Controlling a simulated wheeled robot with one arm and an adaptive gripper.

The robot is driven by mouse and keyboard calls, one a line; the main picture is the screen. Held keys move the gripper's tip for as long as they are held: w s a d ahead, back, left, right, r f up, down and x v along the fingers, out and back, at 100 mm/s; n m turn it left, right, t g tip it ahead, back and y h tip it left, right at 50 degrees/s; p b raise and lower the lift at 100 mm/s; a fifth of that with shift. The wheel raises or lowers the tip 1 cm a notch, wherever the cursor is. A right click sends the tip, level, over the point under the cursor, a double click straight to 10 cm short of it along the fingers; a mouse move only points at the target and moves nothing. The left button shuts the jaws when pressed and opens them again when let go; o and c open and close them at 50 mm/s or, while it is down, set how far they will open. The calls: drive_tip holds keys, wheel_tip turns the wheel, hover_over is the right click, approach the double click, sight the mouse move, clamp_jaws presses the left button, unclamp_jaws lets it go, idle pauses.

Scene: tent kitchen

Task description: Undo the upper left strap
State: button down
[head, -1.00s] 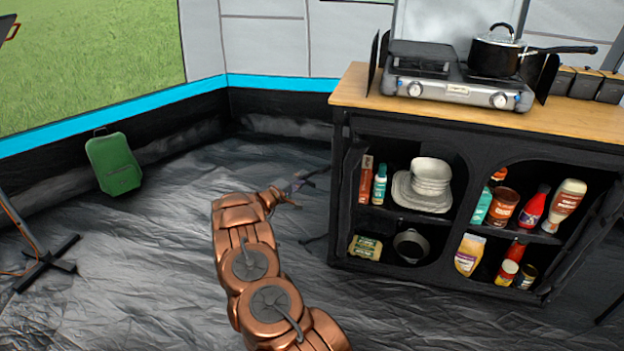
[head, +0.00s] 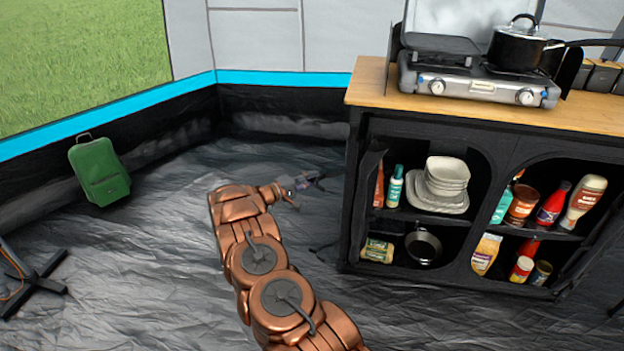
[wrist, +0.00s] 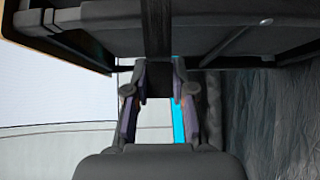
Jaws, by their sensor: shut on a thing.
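A dark strap (wrist: 157,32) hangs down the middle of the wrist view from the black cabinet's edge. Its lower end lies between the tips of my gripper (wrist: 158,82), which is shut on it. Purple-grey finger pads show on both sides. In the head view my gripper (head: 306,186) is low beside the left side of the black cabinet (head: 352,215).
The cabinet's open shelves hold bowls (head: 446,175), bottles and a pan (head: 423,245). A stove (head: 475,82) and a pot (head: 516,46) stand on its wooden top.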

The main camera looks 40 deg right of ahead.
drive_tip(key=shift+w+a+r, duration=0.15)
drive_tip(key=shift+w+a, duration=0.05)
drive_tip(key=shift+w, duration=0.2)
drive_tip(key=c, duration=1.2)
unclamp_jaws()
drive_tip(key=shift+a, duration=0.1)
drive_tip(key=shift+o, duration=1.3)
drive_tip(key=shift+s+d, duration=0.2)
drive_tip(key=w+a, duration=0.2)
drive_tip(key=a, duration=0.9)
drive_tip(key=shift+a, duration=0.4)
drive_tip(key=shift+w, duration=0.1)
